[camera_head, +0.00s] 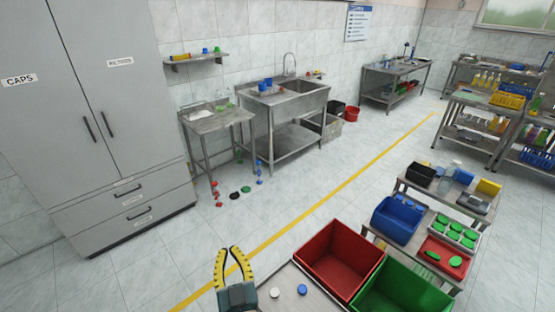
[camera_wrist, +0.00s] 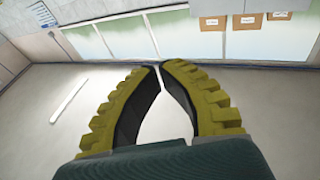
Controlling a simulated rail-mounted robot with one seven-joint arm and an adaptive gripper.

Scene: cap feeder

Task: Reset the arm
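My gripper (camera_head: 230,249) is at the bottom of the head view, left of centre, with its yellow fingers pointing up in the picture. A gap shows between the fingers, and nothing is held. In the wrist view my gripper (camera_wrist: 161,66) shows its ribbed yellow fingers with dark inner pads, curving close at the tips with empty space between them. Most of my arm is out of view.
A tray (camera_head: 310,290) with a white and a blue cap lies right of my gripper. A red bin (camera_head: 340,258) and a green bin (camera_head: 400,293) stand beyond it. A grey cabinet (camera_head: 90,110) stands left. Several caps lie on the floor near the steel tables.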

